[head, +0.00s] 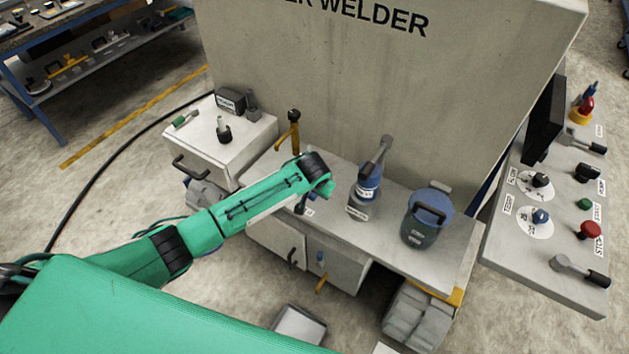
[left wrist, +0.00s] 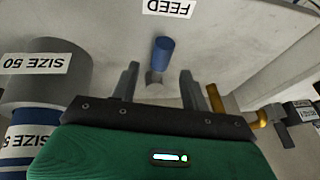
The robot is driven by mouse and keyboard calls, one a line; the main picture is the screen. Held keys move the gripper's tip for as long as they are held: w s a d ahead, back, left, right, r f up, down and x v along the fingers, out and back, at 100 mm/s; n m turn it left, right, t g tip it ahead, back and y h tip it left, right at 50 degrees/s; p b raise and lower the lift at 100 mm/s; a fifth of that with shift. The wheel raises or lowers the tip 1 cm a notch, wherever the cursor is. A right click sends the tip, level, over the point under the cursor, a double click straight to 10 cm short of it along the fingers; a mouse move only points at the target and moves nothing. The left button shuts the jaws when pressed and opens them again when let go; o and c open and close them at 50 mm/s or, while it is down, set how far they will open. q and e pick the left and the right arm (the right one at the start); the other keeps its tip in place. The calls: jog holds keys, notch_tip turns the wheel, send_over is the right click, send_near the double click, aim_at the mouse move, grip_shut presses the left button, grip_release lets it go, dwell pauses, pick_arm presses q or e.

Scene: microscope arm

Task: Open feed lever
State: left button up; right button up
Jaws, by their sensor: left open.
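The feed lever shows in the left wrist view as a short blue knob (left wrist: 162,52) on a pale grey stem, below an upside-down FEED label (left wrist: 168,7). My left gripper (left wrist: 157,76) is open, with its two grey fingers on either side of the stem and apart from it. The blue knob stands beyond the fingertips in the picture. In the head view my left wrist hangs over the bench top and hides most of the gripper. A small dark blue piece (head: 300,205) shows just below the wrist; I cannot tell whether it is the knob. My right gripper is not in view.
A grey-and-blue SIZE 50 canister (head: 362,203) stands right of the wrist and is close in the left wrist view (left wrist: 47,78). A brass lever (head: 291,137) stands behind the wrist. A dark blue-lidded pot (head: 425,222) is farther right. The welder panel (head: 400,90) rises behind.

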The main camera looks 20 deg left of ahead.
pick_arm(q)
jog(key=v, duration=0.9)
jog(key=shift+r+b, duration=0.35)
jog(key=shift+b, duration=0.1)
jog(key=shift+s, duration=0.1)
jog(key=s+d+f+h, duration=0.1)
jog(key=s+f, duration=0.1)
jog(key=s, duration=0.6)
jog(key=s+d+f+h, duration=0.1)
jog(key=s+f, duration=0.1)
jog(key=s, duration=0.6)
jog(key=s+a+r+n+g, duration=0.1)
jog(key=s+a, duration=0.3)
jog(key=s, duration=0.5)
jog(key=s+a+r, duration=0.1)
jog(key=s+a, duration=0.3)
jog(key=s, duration=0.5)
notch_tip(320, 180, down, 29)
jog(key=g, duration=0.2)
jog(key=s+a+f+g+y, duration=0.1)
jog(key=s+a+f, duration=0.2)
jog(key=s+f, duration=1.6)
notch_tip(320, 180, down, 2)
jog(key=shift+s+f, duration=0.1)
jog(key=shift+s, duration=0.2)
